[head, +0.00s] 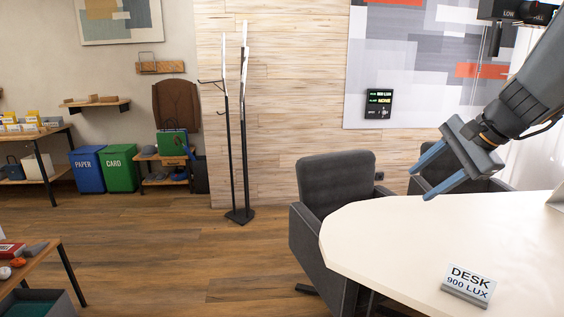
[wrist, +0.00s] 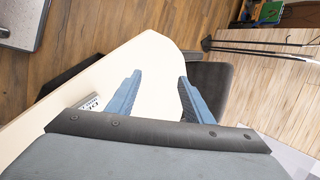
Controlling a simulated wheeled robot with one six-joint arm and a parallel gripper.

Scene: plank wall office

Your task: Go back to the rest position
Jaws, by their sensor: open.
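My gripper (head: 420,181) is open and empty, held in the air above the far side of the cream desk (head: 430,235) at the right of the head view. Its two blue fingers point left and down. In the wrist view my gripper (wrist: 158,90) shows its fingers spread apart, with the bare cream desk top (wrist: 155,65) behind them and nothing between them.
A grey chair (head: 338,190) stands at the desk's left end, and another chair (head: 455,172) is partly behind my gripper. A desk sign (head: 468,284) stands on the desk. A coat stand (head: 242,130) stands by the plank wall. The wooden floor at left centre is clear.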

